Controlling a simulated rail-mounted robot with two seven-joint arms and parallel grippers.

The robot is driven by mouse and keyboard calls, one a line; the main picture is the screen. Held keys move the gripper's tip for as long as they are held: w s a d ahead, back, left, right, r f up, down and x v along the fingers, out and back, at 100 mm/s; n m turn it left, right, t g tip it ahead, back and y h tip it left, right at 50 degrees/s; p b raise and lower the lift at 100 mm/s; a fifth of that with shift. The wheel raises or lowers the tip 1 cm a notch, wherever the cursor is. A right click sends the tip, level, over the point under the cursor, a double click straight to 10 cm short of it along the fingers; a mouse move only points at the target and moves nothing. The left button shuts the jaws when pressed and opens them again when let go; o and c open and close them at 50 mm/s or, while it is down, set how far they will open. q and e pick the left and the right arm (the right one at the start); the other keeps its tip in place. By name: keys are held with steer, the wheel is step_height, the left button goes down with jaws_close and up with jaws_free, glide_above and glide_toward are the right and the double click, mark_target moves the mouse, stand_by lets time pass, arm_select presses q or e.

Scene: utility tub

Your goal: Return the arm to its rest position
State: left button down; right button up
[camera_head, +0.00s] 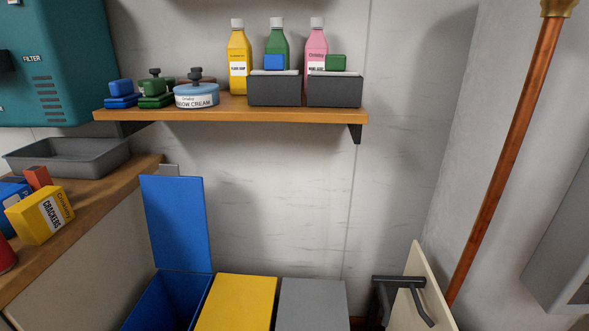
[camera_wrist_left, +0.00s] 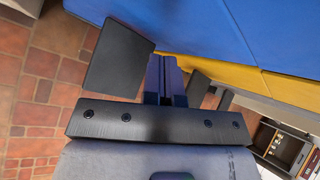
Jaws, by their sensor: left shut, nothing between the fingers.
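My left gripper (camera_wrist_left: 166,72) shows in the left wrist view, its two fingers together with nothing between them. It is beside the blue bin (camera_wrist_left: 230,25), over the red tiled floor (camera_wrist_left: 40,85). I cannot tell whether it touches the bin. No gripper or arm shows clearly in the head view, and my right gripper is in neither view.
The blue bin's lid (camera_head: 178,222) stands open; the yellow bin (camera_head: 237,301) and grey bin (camera_head: 312,304) are beside it. A wooden counter (camera_head: 100,212) is at left, a loaded shelf (camera_head: 225,113) above. A cream panel (camera_head: 415,270) and copper pipe (camera_head: 508,150) are at right.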

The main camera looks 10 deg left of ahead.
arm_select(q)
steer(key=d+r+n+y+p, duration=0.1)
steer(key=d+r+n+p, duration=0.35)
steer(key=r, duration=0.35)
steer(key=d+r+n+t+y+p, duration=0.1)
steer(key=d+r+n+y+p, duration=0.1)
steer(key=d+r+n+p, duration=0.45)
steer(key=d+r+n+y+p, duration=0.1)
steer(key=d+r+n+p, duration=0.15)
steer(key=r, duration=0.75)
steer(key=s+d+r+n+g+h+p, duration=0.1)
steer(key=s+d+r+n+g+p, duration=0.3)
steer(key=r, duration=0.7)
steer(key=s+d+r+n+h+p, duration=0.1)
steer(key=s+d+r+n+p, duration=0.1)
steer(key=s+r+n+p, duration=0.6)
steer(key=s+d+r+n+g+p, duration=0.2)
steer(key=s+d+r+p, duration=0.15)
steer(key=r, duration=0.95)
step_height(320, 180, up, 37)
steer(key=p, duration=3.6)
steer(key=shift+s+a+p, duration=0.2)
steer(key=shift+p, duration=0.1)
